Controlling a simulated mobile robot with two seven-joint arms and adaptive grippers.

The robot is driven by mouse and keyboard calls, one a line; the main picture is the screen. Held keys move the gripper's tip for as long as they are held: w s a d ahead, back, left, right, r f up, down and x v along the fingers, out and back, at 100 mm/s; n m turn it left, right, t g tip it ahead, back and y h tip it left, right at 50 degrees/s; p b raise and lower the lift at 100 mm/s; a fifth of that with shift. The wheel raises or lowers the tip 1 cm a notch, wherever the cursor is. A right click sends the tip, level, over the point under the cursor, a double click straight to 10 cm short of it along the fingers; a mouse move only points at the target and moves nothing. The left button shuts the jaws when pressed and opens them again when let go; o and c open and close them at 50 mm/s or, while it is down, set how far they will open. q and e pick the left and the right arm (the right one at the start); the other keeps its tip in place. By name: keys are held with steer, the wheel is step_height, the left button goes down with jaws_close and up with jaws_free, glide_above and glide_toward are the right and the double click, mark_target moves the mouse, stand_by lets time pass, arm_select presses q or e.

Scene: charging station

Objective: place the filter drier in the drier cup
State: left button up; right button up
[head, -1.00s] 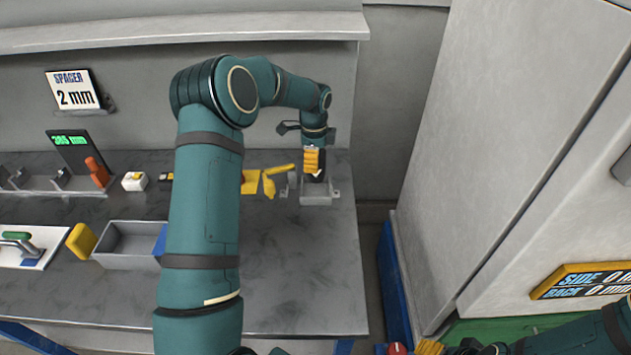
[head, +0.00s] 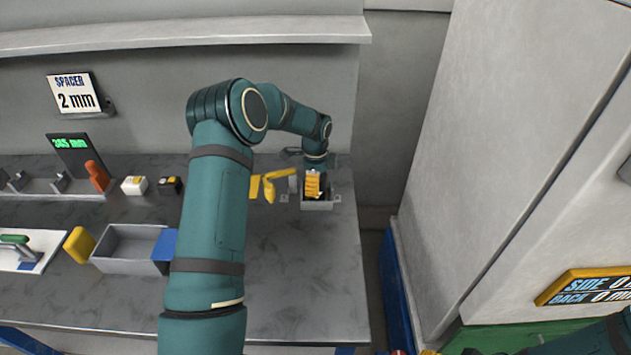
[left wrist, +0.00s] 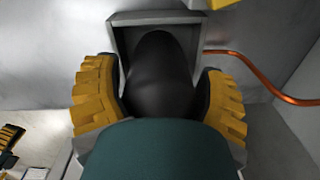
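The filter drier, a black rounded body (left wrist: 158,75), shows in the left wrist view between the yellow fingers of my left gripper (left wrist: 160,100). The fingers lie close against it on both sides. The grey drier cup (left wrist: 155,18) is around and behind the drier in that view. In the head view my left gripper (head: 313,184) points down at the drier cup (head: 318,206), with its fingertips at the cup's opening. How deep the drier sits is hidden. A sliver of my right gripper (head: 428,352) shows at the bottom edge.
A yellow bracket (head: 270,187) stands just left of the cup. A grey open bin (head: 125,240) and a yellow block (head: 79,245) are farther left. A large grey cabinet (head: 510,130) rises on the right. A copper tube (left wrist: 265,75) runs beside the cup.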

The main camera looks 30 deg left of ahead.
arm_select(q)
steer(key=shift+o, duration=1.2)
steer(key=shift+r, duration=0.55)
step_height(320, 180, up, 11)
steer(key=shift+s+r+p, duration=0.1)
steer(key=shift+r+p, duration=0.05)
steer(key=shift+p, duration=0.75)
steer(key=shift+d, duration=0.1)
